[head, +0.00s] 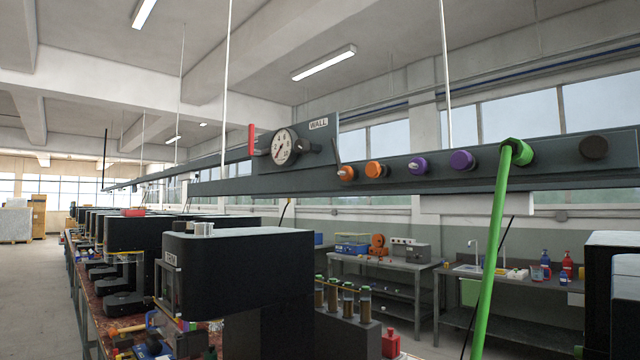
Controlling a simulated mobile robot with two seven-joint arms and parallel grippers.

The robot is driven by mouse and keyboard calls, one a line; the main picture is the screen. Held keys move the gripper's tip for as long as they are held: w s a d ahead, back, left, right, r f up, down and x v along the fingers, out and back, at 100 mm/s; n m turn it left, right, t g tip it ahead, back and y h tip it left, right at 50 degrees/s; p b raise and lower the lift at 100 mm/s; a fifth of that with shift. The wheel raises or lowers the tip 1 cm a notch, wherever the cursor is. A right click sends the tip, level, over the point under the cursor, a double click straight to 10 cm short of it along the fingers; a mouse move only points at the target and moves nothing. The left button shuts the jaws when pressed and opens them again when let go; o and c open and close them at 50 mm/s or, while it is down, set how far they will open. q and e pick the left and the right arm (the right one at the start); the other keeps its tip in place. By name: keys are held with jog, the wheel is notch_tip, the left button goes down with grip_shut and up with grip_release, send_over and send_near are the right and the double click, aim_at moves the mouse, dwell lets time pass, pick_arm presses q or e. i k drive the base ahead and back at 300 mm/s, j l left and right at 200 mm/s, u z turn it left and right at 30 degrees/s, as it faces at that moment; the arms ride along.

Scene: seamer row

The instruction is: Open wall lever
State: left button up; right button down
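The wall lever (251,139) is a small red handle at the left end of a grey plate marked WALL (318,124). It stands upright, just left of a round pressure gauge (284,147). The plate is fixed on a long dark overhead rail (440,172). Neither of my grippers shows in the head view, so nothing is seen touching the lever.
Orange (375,169), purple (461,160) and green (518,152) fittings line the rail to the right. A green hose (494,250) hangs from the green one. Black machines (240,245) stand in a row below. Workbenches (385,262) stand behind.

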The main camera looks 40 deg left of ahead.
aim_at(251, 151)
jog(key=u, duration=1.1)
jog(key=i+l, duration=0.05)
